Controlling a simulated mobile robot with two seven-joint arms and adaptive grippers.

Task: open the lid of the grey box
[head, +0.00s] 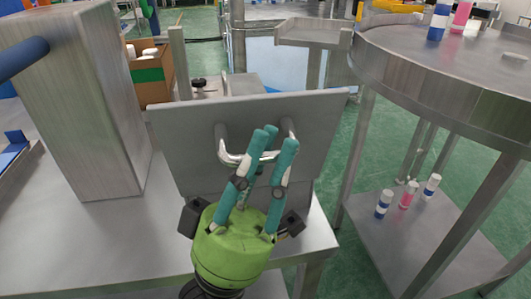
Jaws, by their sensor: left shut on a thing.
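The grey box's lid (190,135) is a flat metal panel in the middle of the head view. It stands steeply tilted, with its handle side facing me. A shiny bent handle (227,157) sticks out from it. My left gripper (272,143), green with teal fingers, comes up from below and is shut on the handle. Its fingers cover the handle's middle. The lid and gripper hide most of the box body, so I cannot tell how wide the opening is. My right gripper is not in view.
A tall grey metal block (80,110) stands on the steel table (110,235) at left, near a cardboard box (152,78). Green floor shows between.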

